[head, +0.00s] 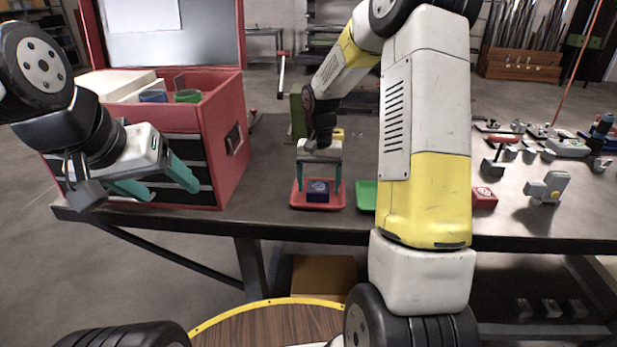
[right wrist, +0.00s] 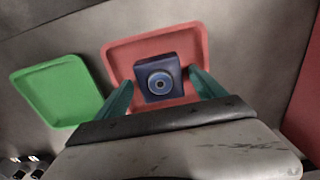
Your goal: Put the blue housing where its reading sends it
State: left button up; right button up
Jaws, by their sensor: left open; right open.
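The blue housing (head: 318,191) is a small dark blue block with a round emblem on top. It sits in the red tray (head: 297,202) on the table. In the right wrist view the housing (right wrist: 158,78) lies inside the red tray (right wrist: 196,36), between my open fingers. My right gripper (head: 319,193) is open, pointing down, with one finger on each side of the housing. My left gripper (head: 170,192) is open and empty at the left, in front of the red cabinet. No reading is legible in these frames.
A green tray (head: 366,196) is right of the red tray, partly hidden by my right arm; it also shows in the right wrist view (right wrist: 58,92). A red block (head: 484,198) and a grey device (head: 547,188) stand further right. The red cabinet (head: 228,112) is at left.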

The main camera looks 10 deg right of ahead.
jog(key=s+r+n+t, duration=0.1)
jog(key=s+r, duration=0.2)
jog(key=r, duration=0.6)
jog(key=s+r+t, duration=0.1)
jog(key=s+r, duration=0.2)
jog(key=r, duration=0.5)
jog(key=s+a+r+n+t+y, duration=0.1)
jog(key=s+t, duration=0.1)
jog(key=s, duration=0.7)
jog(key=s+a+r+n+t+y, duration=0.1)
jog(key=s+r+t, duration=0.1)
jog(key=s, duration=0.7)
jog(key=shift+s+r+n, duration=0.15)
jog(key=shift+r+n, duration=0.05)
jog(key=shift+n, duration=0.2)
jog(key=shift+a, duration=0.1)
